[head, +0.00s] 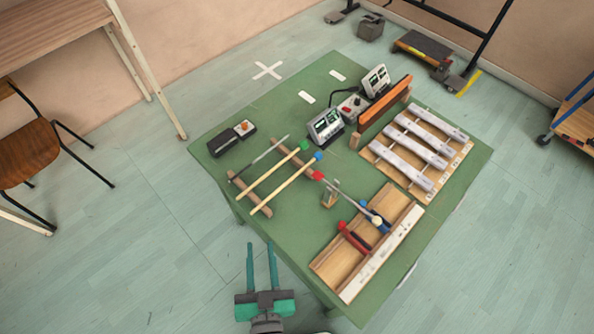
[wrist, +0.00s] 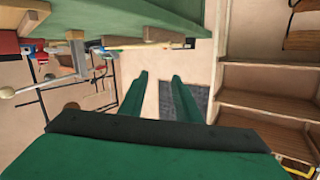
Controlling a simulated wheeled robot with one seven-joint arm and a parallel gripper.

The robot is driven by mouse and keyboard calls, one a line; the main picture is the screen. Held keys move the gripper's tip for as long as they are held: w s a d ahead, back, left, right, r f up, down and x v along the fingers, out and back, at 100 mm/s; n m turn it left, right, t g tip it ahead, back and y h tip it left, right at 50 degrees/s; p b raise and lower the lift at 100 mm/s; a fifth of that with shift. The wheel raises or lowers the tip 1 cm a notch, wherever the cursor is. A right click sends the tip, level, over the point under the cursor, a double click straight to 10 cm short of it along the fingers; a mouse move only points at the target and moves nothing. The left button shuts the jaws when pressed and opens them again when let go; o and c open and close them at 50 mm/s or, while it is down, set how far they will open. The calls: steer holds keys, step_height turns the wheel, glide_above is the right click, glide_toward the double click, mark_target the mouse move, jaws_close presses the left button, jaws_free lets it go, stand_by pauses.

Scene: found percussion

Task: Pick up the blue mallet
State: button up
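The blue mallet, with a blue ball head (head: 318,155) and pale wooden stick (head: 285,183), lies across two brown wooden rails on the green table. A green-headed mallet (head: 304,145) lies beside it, roughly parallel, and a thin grey stick (head: 262,157) lies beyond that. A red-headed mallet (head: 317,175) is close to the blue head. My gripper (head: 261,245) is open and empty, off the table's near-left edge and apart from the mallets. Its two green fingers also show spread in the wrist view (wrist: 159,74). I cannot tell which mallet parts show there.
A metal-bar instrument (head: 455,168), an orange block (head: 385,103) and grey devices (head: 325,126) stand farther back. A black box (head: 222,144) is at left. A chair (head: 28,150) stands left on clear floor.

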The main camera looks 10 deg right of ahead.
steer(key=w+a+r+t+y, duration=0.1)
steer(key=w+a+r, duration=0.15)
steer(key=w, duration=0.25)
steer(key=w+a+r+n+y, duration=0.1)
steer(key=w+a+r, duration=0.15)
steer(key=w, duration=0.25)
steer(key=w+a+r+t+y, duration=0.1)
steer(key=w+r, duration=0.2)
steer(key=w, duration=0.2)
steer(key=w+a+r+n+g+y, duration=0.4)
steer(key=w+a+r+n+y, duration=0.55)
steer(key=r+n, duration=0.35)
steer(key=n+g+h, duration=1.1)
steer(key=n+g, duration=0.1)
steer(key=n, duration=0.1)
glide_toward(278, 190)
steer(key=shift+x, duration=4.1)
jaws_close()
